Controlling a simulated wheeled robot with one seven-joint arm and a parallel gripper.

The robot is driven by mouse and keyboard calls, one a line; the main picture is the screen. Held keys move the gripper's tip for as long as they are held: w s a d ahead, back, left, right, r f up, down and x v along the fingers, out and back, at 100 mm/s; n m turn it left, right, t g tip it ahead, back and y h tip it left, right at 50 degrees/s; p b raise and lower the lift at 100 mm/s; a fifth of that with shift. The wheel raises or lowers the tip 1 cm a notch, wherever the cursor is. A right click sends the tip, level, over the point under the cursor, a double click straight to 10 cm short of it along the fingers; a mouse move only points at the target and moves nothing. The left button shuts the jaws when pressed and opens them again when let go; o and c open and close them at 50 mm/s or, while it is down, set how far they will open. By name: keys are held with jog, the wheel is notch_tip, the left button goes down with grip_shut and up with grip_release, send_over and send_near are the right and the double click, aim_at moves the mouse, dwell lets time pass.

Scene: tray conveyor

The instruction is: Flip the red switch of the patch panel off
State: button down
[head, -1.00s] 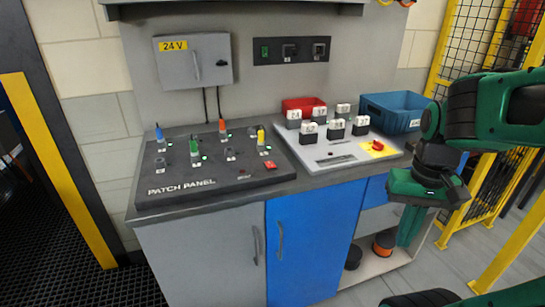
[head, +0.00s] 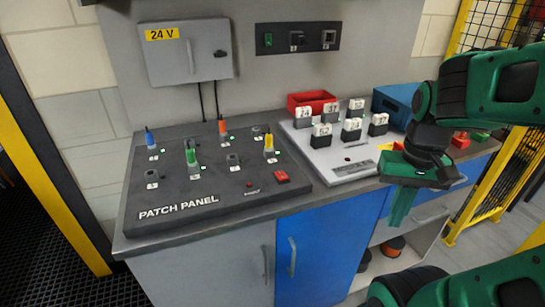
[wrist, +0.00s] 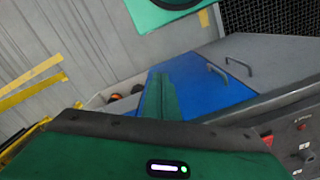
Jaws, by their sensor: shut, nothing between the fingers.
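The dark patch panel (head: 215,200) lies on the left part of the bench top in the head view. Blue, green, orange and yellow plugs stand upright in sockets on the panel. My gripper (head: 396,222) hangs at the right, in front of the bench edge, fingers pointing down. It is shut and empty, well apart from the panel. In the wrist view the green fingers (wrist: 162,95) are together against the blue cabinet door.
A light grey panel (head: 330,163) with several numbered blocks stands right of the patch panel. A red bin (head: 308,99) and a blue bin (head: 392,103) are behind it. A 24 V box (head: 186,62) hangs on the wall. Door handles (head: 292,257) stick out below the bench top.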

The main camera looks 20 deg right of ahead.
jog(key=shift+w+d, duration=0.15)
jog(key=shift+w, duration=0.15)
notch_tip(320, 180, up, 15)
jog(key=n+g, duration=0.1)
jog(key=n, duration=0.5)
send_over(283, 177)
jog(key=w, duration=0.2)
jog(key=shift+f, duration=0.15)
jog(key=shift+f, duration=0.1)
jog(key=f, duration=0.4)
jog(key=s+f, duration=0.1)
jog(key=f, duration=0.8)
jog(key=shift+s+f, duration=0.35)
jog(key=shift+f, duration=0.05)
